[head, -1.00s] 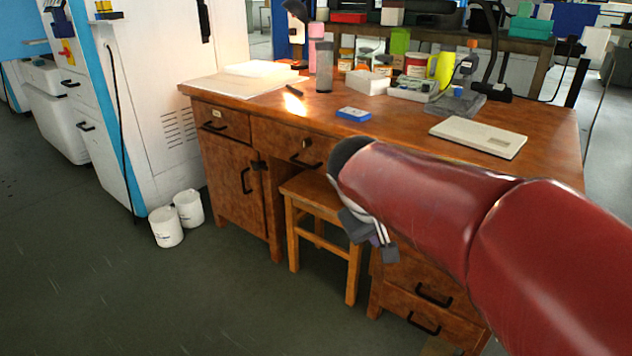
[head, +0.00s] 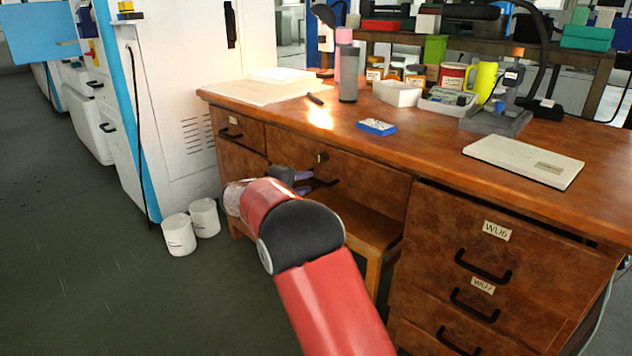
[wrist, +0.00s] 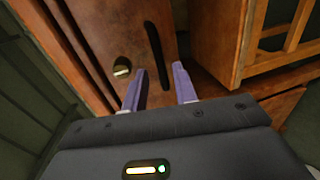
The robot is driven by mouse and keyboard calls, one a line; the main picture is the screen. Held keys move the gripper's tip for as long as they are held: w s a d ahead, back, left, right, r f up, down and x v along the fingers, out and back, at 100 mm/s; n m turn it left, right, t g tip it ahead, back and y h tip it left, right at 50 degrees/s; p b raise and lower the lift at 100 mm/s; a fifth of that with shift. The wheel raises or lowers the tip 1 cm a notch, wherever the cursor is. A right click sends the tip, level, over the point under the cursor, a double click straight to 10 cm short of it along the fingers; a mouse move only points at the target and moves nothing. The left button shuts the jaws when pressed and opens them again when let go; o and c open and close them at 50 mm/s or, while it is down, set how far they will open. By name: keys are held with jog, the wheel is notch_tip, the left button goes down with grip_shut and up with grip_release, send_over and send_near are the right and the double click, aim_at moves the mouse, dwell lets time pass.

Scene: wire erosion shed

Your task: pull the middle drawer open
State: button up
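The middle drawer (head: 370,187) is the wide brown wooden front under the desk top, above the stool. It looks shut. It has a round lock (head: 322,157) and a black bar handle (head: 329,182), partly hidden by my gripper. My gripper (head: 308,182) is at its left part, in front of the handle. In the wrist view the two purple fingers (wrist: 160,72) are apart, with the black handle (wrist: 155,48) running into the gap between their tips. The lock (wrist: 122,68) shows beside the left finger. I cannot tell whether the fingers touch the handle.
A wooden stool (head: 352,225) stands under the drawer. The right pedestal has drawers labelled WU6 (head: 497,231) and WU7 (head: 482,286); a small drawer (head: 236,126) is at left. White buckets (head: 178,235) stand by the white machine (head: 190,90). The floor at left is clear.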

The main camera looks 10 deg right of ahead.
aim_at(315, 180)
jog(key=x, duration=0.5)
jog(key=shift+d, duration=0.1)
grip_shut()
jog(key=shift+f, duration=0.1)
